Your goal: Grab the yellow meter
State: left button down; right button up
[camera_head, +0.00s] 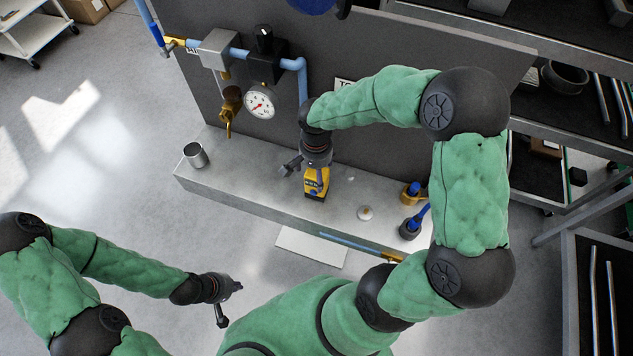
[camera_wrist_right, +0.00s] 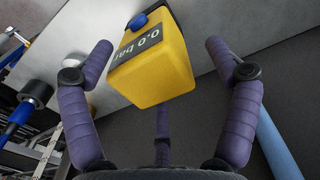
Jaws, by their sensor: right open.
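The yellow meter (camera_head: 316,183) stands on the grey ledge (camera_head: 240,185) below the panel. In the right wrist view, the yellow meter (camera_wrist_right: 155,75) shows a dark label reading "0.0 bar" and a blue part at its top. My right gripper (camera_wrist_right: 158,50) is open, with purple-grey fingers spread to both sides of the meter. Gaps show between the fingers and the meter. In the head view, my right gripper (camera_head: 306,166) is at the meter's upper end and hides part of it. My left gripper (camera_head: 229,302) is open and empty, over the floor at lower left.
A metal cup (camera_head: 195,155) stands at the ledge's left. A dial gauge (camera_head: 260,103) and blue pipes are on the panel above. Shelves stand at right.

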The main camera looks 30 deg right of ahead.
jog(key=f, duration=0.3)
jog(key=f+b, duration=0.1)
jog(key=shift+s+f, duration=0.15)
jog(key=shift+s, duration=0.2)
jog(key=shift+f, duration=0.4)
jog(key=c, duration=1.4)
jog(key=shift+r, duration=0.1)
jog(key=shift+c, duration=0.2)
jog(key=shift+r, duration=0.1)
